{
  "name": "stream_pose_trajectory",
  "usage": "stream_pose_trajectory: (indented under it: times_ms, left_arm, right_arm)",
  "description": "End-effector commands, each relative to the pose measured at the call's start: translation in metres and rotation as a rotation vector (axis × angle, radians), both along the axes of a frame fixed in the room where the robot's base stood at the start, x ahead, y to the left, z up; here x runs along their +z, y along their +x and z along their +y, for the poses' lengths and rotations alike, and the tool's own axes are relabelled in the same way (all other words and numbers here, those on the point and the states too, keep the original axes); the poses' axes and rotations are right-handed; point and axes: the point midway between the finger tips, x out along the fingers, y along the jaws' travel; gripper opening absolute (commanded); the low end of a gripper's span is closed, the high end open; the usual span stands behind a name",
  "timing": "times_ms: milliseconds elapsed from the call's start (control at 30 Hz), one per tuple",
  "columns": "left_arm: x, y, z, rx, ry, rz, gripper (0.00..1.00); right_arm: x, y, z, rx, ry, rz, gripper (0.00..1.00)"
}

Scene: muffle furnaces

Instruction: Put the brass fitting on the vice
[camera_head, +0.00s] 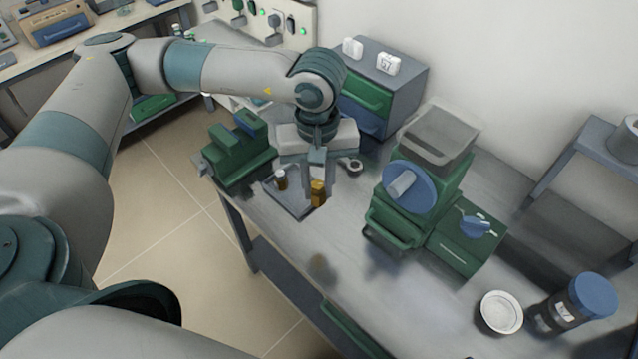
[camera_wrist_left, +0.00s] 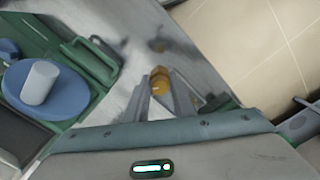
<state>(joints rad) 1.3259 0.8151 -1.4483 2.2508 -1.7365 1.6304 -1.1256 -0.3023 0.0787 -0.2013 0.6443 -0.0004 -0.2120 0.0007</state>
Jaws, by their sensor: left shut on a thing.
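My left gripper (camera_head: 317,180) points down over the workbench, and its wrist hides part of the area. It is shut on the brass fitting (camera_head: 318,194), a small golden-brown piece. The fitting also shows between the two grey fingers in the left wrist view (camera_wrist_left: 160,83). The green vice (camera_head: 236,156), with a blue part on top, stands at the bench's left end, left of the gripper. The fitting is apart from it. A green edge, likely the vice, shows right of the fingers in the left wrist view (camera_wrist_left: 218,104). My right gripper is out of view.
A green machine with a blue disc (camera_head: 410,186) is to the right. A drawer cabinet (camera_head: 405,82) is behind. A white dish (camera_head: 500,312) and blue-lidded jar (camera_head: 575,304) are front right.

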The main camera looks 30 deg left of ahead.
Motion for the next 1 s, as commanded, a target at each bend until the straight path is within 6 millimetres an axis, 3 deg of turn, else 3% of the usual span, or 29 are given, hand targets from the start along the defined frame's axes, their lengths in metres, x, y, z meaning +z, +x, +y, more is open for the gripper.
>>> stream_pose_trajectory:
  times_ms: [200,433,1000]
  left_arm:
    - [0.007,-0.002,0.001,-0.295,0.001,-0.002,0.0]
    - [0.012,-0.003,0.002,-0.52,0.001,-0.001,0.0]
    - [0.013,-0.004,0.003,-0.596,0.001,-0.001,0.0]
  right_arm:
    - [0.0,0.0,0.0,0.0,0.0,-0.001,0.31]
    - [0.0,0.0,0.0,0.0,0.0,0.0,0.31]
    - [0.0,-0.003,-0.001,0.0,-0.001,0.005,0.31]
